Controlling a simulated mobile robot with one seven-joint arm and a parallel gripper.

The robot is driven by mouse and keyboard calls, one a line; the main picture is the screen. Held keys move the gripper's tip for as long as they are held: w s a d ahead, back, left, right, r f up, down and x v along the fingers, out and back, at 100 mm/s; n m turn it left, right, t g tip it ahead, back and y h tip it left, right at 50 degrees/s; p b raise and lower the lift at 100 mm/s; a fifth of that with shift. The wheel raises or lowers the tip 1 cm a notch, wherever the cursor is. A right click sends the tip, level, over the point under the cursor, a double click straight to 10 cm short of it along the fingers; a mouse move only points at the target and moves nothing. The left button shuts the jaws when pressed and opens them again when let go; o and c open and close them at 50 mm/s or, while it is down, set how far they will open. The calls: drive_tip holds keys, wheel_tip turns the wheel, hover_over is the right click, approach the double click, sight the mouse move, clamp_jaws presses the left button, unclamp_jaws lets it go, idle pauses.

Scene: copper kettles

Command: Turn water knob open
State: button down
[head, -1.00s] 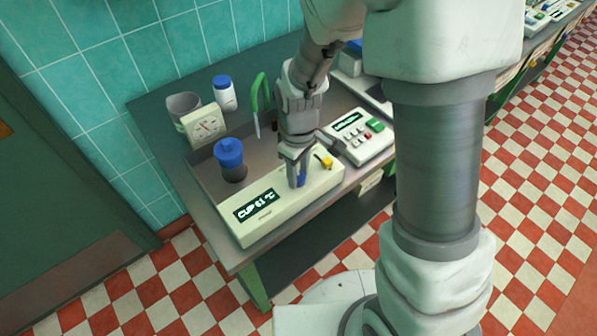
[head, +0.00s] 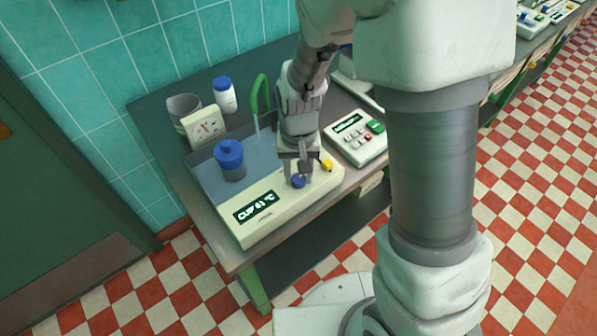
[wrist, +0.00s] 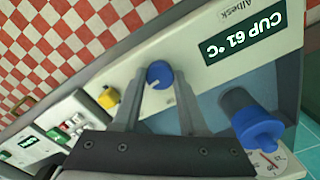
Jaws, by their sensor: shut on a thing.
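The blue knob (head: 298,181) sits on the sloped front of the cream bath unit (head: 238,228), right of its "CUP 61 °C" display. In the wrist view the same blue knob (wrist: 160,73) shows a small pale mark on its face. My gripper (head: 297,173) points down at the panel, shut on the blue knob with one finger on each side. The fingers also frame it in the wrist view (wrist: 157,92). The yellow knob (head: 326,165) is just right of my gripper.
A blue-capped cup (head: 230,160) stands in the basin (head: 206,172), which looks blue-grey. A dial box (head: 207,127), a mug (head: 183,106) and a white bottle (head: 225,96) stand behind. A keypad unit (head: 356,139) is close on the right.

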sight(299, 178)
drive_tip(key=shift+r+m, duration=0.1)
drive_tip(key=shift+m, duration=0.7)
drive_tip(key=shift+c, duration=2.2)
unclamp_jaws()
wheel_tip(299, 178, up, 17)
drive_tip(key=p, duration=0.2)
drive_tip(key=shift+r, duration=0.2)
